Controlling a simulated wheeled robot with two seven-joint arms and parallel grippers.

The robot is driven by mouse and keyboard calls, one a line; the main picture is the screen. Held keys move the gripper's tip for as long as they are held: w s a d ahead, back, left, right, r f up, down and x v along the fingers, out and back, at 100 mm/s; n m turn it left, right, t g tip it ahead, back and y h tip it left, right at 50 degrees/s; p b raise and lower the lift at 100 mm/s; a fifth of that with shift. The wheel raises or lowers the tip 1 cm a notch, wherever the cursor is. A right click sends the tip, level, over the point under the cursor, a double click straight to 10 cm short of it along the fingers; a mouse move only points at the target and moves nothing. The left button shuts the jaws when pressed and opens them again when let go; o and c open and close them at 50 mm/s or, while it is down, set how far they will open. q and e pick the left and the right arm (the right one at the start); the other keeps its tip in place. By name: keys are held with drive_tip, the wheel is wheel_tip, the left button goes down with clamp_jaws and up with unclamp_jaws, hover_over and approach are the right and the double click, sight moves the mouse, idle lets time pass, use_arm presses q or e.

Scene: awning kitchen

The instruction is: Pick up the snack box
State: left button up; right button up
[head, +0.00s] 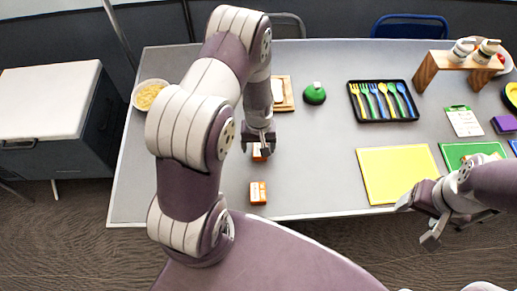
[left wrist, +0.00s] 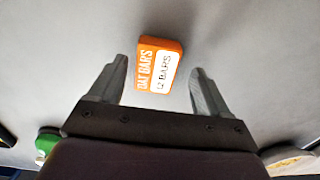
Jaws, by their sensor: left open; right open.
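A small orange and white snack box (head: 258,192) sits on the grey table near its front edge in the head view. Another orange and white piece (head: 259,153) shows just under my left gripper (head: 258,146), which partly hides it. In the left wrist view, an orange box with a white label reading oat bars (left wrist: 159,64) lies ahead, between the lines of the two fingers of my left gripper (left wrist: 162,85). The fingers are spread and nothing is held. My right gripper (head: 430,222) is open and empty near the front right table edge.
Behind my left gripper are a wooden board (head: 283,93) and a green bottle (head: 314,93). A black cutlery tray (head: 383,101), a yellow mat (head: 397,172), a green mat (head: 455,153) and a wooden stand (head: 457,65) are to the right. A pasta bowl (head: 149,94) stands left.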

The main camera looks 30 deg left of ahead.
use_arm(q)
drive_tip(key=shift+w+d+f, duration=0.15)
drive_tip(key=shift+d+f, duration=0.1)
drive_tip(key=shift+f, duration=0.1)
drive_tip(key=shift+a, duration=0.15)
drive_tip(key=c, duration=0.9)
drive_tip(key=shift+c, duration=1.2)
drive_tip(key=shift+r, duration=0.1)
